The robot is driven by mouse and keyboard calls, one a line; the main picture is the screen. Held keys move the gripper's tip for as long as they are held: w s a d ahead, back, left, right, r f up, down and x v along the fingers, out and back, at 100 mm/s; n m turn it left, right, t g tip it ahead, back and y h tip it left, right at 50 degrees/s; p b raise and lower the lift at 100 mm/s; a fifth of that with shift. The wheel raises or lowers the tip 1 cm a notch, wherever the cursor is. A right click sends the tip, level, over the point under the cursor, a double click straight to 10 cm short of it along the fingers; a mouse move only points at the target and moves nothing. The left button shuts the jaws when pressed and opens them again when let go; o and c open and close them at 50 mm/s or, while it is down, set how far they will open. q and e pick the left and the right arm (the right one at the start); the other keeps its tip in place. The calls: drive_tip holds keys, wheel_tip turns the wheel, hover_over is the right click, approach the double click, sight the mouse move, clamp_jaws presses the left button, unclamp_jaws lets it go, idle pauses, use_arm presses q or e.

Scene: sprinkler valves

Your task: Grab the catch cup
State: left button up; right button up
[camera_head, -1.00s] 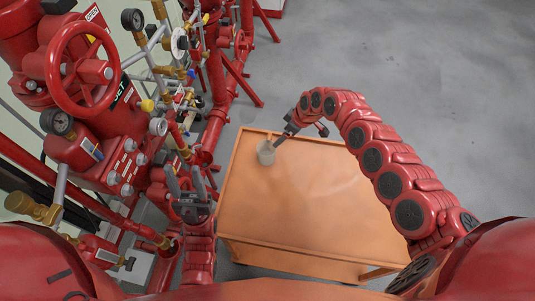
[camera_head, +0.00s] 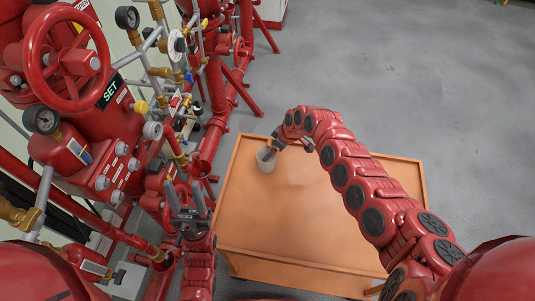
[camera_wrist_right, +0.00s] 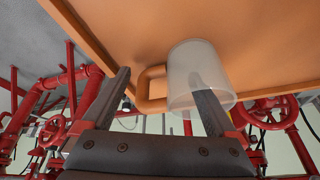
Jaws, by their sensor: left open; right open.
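The catch cup (camera_head: 265,164) is a small pale translucent cup at the far left corner of the orange table (camera_head: 310,215). In the right wrist view the cup (camera_wrist_right: 185,62) shows close up, with an orange-brown loop like a handle on its left side. My right gripper (camera_head: 275,146) is open at the cup. My left gripper (camera_head: 188,203) is open and empty left of the table.
Red valves, pipes and gauges (camera_head: 75,75) fill the left side, close to my left gripper. The table has a raised rim and is otherwise bare. Grey floor (camera_head: 400,80) is free behind and right of the table.

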drive_tip(key=shift+w+a+f, duration=0.15)
drive_tip(key=shift+a+f, duration=0.05)
drive_tip(key=shift+f, duration=0.3)
clamp_jaws()
idle(0.3)
